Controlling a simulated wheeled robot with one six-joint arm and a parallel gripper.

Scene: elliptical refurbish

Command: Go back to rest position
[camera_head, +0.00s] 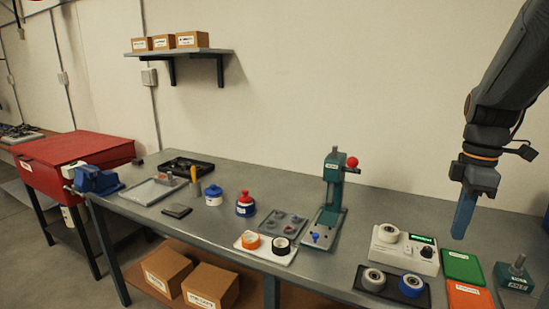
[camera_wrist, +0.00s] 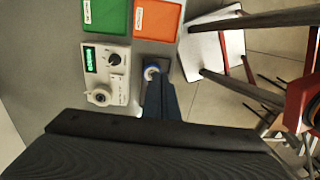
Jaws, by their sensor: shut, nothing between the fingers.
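My gripper (camera_head: 464,215) hangs from my arm at the right of the head view, pointing down, above the right part of the workbench (camera_head: 330,266). Its blue fingers are together and hold nothing. In the wrist view my gripper (camera_wrist: 160,85) shows its fingers closed over the bench, with a wheel on a dark tray (camera_wrist: 152,70) partly hidden beyond the tips. In the head view the dark tray (camera_head: 392,290) bears two wheels and stands below and left of my gripper, apart from it.
A white tester (camera_head: 405,250) with a wheel on it stands near my gripper. A green plate (camera_head: 462,266), an orange plate (camera_head: 470,297) and a green stand (camera_head: 515,277) lie to its right. A green press (camera_head: 328,205) rises mid-bench. A shelf (camera_head: 180,51) hangs on the wall.

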